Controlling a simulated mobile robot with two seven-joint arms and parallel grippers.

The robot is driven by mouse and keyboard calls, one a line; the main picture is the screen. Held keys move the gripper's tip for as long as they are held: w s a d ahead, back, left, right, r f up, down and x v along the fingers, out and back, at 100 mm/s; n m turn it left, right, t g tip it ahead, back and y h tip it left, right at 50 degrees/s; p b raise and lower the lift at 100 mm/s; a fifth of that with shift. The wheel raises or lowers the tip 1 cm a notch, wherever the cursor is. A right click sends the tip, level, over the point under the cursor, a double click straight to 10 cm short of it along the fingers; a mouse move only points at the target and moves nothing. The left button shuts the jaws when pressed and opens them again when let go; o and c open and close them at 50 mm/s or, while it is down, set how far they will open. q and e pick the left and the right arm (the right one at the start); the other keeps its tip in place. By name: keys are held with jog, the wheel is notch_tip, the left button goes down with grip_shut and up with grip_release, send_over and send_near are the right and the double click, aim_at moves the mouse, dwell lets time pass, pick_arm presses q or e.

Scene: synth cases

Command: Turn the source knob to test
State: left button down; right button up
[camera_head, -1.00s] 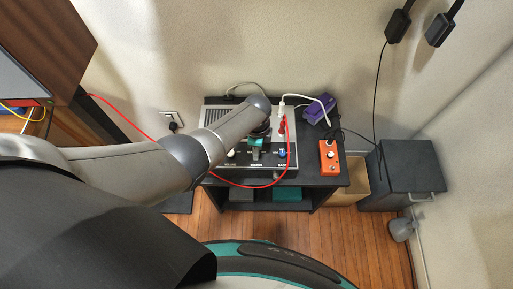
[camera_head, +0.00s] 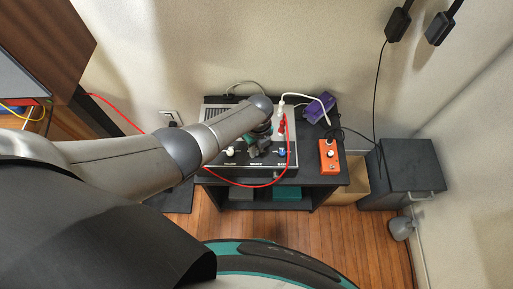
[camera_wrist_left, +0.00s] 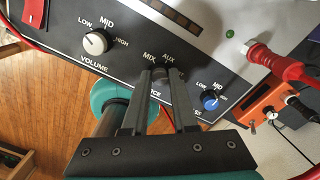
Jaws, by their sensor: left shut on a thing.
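The source knob (camera_wrist_left: 160,73) is a dark knob in the middle of the front panel of a black and silver device (camera_head: 215,112). In the left wrist view, the labels MIX and AUX show above it. My left gripper (camera_wrist_left: 162,78) is shut on the source knob, one finger on each side. In the head view my left gripper (camera_head: 262,148) comes down over the panel and hides the knob. The knob's pointer and any TEST label are hidden or too small to read. My right gripper is in neither view.
A white volume knob (camera_wrist_left: 96,42) is left of the source knob and a blue knob (camera_wrist_left: 210,100) is right. A red plug (camera_wrist_left: 283,66) and cable are close by. An orange box (camera_head: 329,157) and a purple box (camera_head: 318,108) stand at the right of the table.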

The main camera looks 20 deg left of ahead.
aim_at(258, 151)
pick_arm(q)
jog(key=shift+s+m, duration=0.1)
jog(key=shift+m, duration=0.4)
jog(key=c, duration=0.7)
grip_release()
jog(key=shift+r, duration=0.15)
notch_tip(258, 151, up, 15)
jog(key=p, duration=0.6)
jog(key=shift+w+d+p, duration=0.2)
jog(key=shift+p, duration=0.1)
